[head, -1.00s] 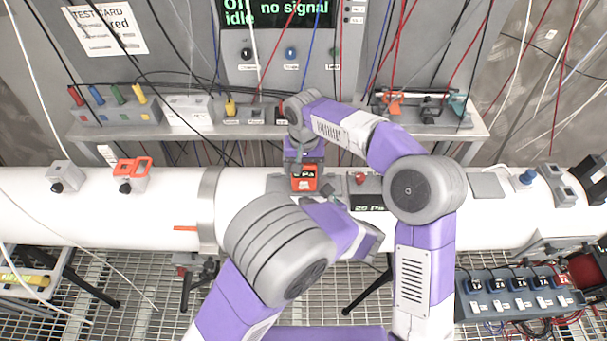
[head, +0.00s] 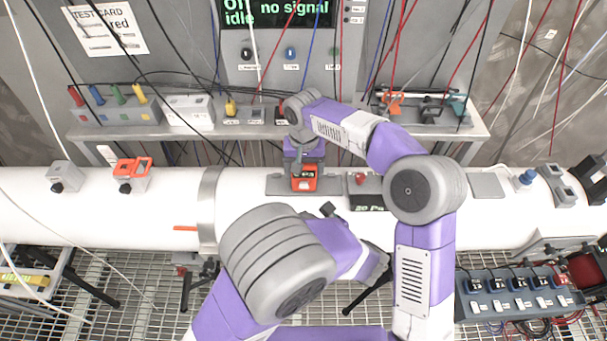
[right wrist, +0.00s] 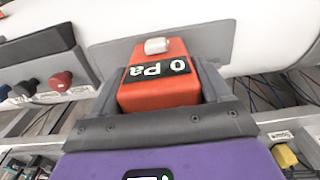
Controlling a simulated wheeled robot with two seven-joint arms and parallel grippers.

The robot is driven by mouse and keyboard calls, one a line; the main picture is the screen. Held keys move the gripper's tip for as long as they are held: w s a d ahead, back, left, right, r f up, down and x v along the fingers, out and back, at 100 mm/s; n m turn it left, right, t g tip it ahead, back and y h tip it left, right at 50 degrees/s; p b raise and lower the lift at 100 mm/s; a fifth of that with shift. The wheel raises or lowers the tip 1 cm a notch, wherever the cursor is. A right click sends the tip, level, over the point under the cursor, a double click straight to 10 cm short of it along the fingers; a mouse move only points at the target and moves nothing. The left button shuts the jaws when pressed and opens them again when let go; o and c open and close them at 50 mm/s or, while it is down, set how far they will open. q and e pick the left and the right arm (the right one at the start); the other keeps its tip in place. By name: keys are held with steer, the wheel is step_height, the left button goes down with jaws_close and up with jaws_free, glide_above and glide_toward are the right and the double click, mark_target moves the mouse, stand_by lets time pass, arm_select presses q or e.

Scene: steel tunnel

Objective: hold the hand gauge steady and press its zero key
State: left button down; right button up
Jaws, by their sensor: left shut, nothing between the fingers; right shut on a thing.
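The hand gauge (head: 304,184) is a small red-orange box on the white pipe. In the right wrist view the hand gauge (right wrist: 150,92) shows a dark display reading 0 Pa, upside down, and a pale grey key (right wrist: 157,46) at its far end. My right gripper (head: 304,160) is shut on the gauge, its dark fingers on either side. My left gripper (head: 328,210) is shut and empty, in front and to the right of the gauge and apart from it. Its hand is partly hidden by its own arm.
A dark box with a Pa display (head: 368,207) and a red knob (head: 360,179) sits on the pipe (head: 110,215) right of the gauge. An orange-framed block (head: 132,168) stands on the pipe's left. A shelf (head: 180,130) with small boxes runs behind; thin cables hang around.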

steer(key=o, duration=1.1)
